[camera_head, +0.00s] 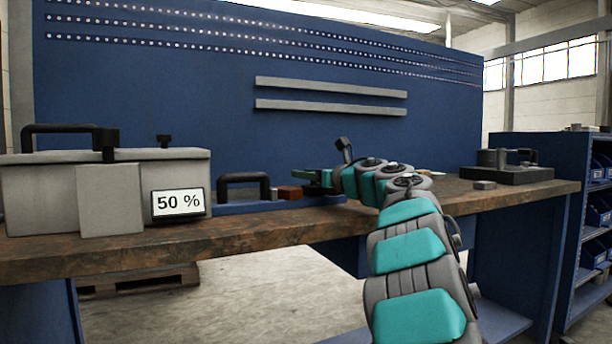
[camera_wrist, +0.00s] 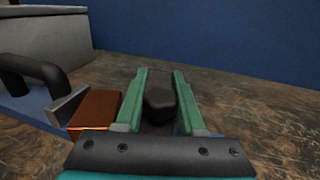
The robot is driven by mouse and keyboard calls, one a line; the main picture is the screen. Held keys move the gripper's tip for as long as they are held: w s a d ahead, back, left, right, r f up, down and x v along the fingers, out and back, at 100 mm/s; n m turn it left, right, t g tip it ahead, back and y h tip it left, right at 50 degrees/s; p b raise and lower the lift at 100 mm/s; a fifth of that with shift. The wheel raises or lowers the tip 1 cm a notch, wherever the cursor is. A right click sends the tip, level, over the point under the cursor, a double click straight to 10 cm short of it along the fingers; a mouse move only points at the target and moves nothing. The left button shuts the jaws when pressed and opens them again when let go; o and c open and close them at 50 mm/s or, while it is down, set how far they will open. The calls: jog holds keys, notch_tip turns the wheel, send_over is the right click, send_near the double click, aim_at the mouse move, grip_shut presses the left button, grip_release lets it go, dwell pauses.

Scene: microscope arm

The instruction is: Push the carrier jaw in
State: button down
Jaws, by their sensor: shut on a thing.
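My gripper (camera_head: 312,178) is low over the workbench, at the right end of a blue carrier (camera_head: 240,208) with a black arched handle (camera_head: 244,179). In the wrist view my gripper (camera_wrist: 160,73) has its green fingers closed on a black knob (camera_wrist: 158,99). A copper-brown block (camera_wrist: 95,109) sits just left of the left finger; it also shows in the head view (camera_head: 290,192). A grey jaw plate (camera_wrist: 66,104) stands against or very near the block's left side. What lies under the knob, including any second jaw, is mostly hidden by the gripper.
A grey case (camera_head: 50,190) with a display (camera_head: 179,203) reading 50 % stands at the left of the workbench (camera_head: 120,250). A dark plate with a black handle (camera_head: 510,174) is at the right end. A blue panel (camera_head: 200,90) rises behind.

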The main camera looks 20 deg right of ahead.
jog(key=shift+a, duration=0.65)
jog(key=c, duration=0.5)
grip_release()
jog(key=shift+b+v, duration=0.6)
jog(key=shift+v, duration=3.3)
